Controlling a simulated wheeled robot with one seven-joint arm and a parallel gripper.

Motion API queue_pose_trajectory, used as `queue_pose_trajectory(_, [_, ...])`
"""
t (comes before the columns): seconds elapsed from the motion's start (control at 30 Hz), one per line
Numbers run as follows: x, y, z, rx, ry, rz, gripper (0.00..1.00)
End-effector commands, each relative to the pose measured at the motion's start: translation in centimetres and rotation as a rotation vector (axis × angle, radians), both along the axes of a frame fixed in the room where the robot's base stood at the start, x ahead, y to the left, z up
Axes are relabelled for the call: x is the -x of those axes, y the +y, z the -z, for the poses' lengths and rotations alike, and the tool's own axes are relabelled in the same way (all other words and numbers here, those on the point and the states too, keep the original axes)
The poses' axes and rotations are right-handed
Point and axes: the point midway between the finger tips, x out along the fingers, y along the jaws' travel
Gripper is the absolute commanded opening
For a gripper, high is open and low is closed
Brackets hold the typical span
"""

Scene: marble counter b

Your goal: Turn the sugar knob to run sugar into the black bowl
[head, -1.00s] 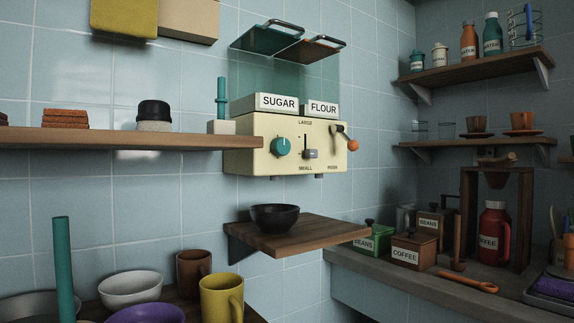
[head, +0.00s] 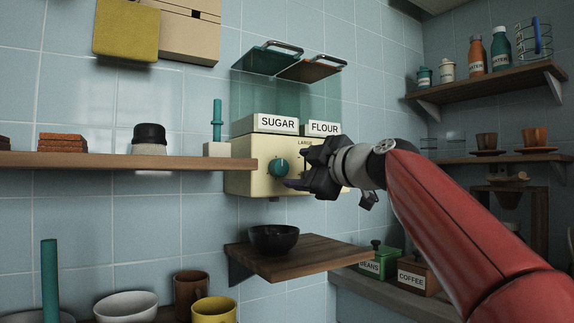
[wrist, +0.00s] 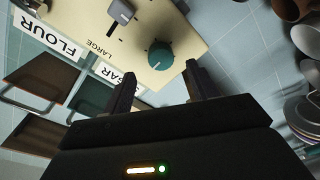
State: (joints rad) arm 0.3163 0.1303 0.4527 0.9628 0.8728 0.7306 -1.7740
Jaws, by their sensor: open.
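The teal sugar knob (head: 278,168) is on the front of the cream dispenser (head: 250,182), below the SUGAR label (head: 277,123). In the wrist view the knob (wrist: 160,55) lies ahead of my fingers, a little beyond their tips. My gripper (head: 292,168) is open and empty, in front of the dispenser and just right of the knob in the head view. In the wrist view my gripper (wrist: 158,75) has its two fingers apart. The black bowl (head: 273,239) stands upright on the wooden shelf (head: 310,262) under the dispenser. My gripper and arm hide the dispenser's right part in the head view.
The FLOUR label (head: 325,128) is right of SUGAR. A grey slider (wrist: 122,12) shows beside the knob in the wrist view. A left shelf (head: 110,161) ends near the dispenser. A green tin (head: 372,264) and COFFEE box (head: 416,276) stand at lower right.

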Motion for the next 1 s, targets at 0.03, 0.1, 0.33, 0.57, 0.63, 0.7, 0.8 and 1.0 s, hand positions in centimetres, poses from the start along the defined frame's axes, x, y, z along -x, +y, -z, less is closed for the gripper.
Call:
queue_pose_trajectory(0.03, [-0.7, 0.7, -0.5, -0.002, 0.004, -0.005, 0.59])
queue_pose_trajectory(0.1, [-1.7, 1.4, -0.5, -0.002, 0.004, -0.004, 0.59])
queue_pose_trajectory(0.33, [-3.9, 3.1, -0.3, -0.001, 0.003, -0.001, 0.59])
queue_pose_trajectory(0.57, [-4.3, 3.5, 0.0, 0.001, 0.002, 0.0, 0.59])
queue_pose_trajectory(0.63, [-4.3, 3.5, 0.0, 0.0, 0.002, 0.0, 0.59])
queue_pose_trajectory(0.7, [-4.3, 3.5, 0.0, 0.0, 0.002, 0.0, 0.57])
queue_pose_trajectory(0.8, [-4.3, 3.5, 0.0, 0.0, 0.002, 0.0, 0.44])
queue_pose_trajectory(1.0, [-4.3, 3.5, 0.0, 0.001, 0.002, 0.0, 0.18])
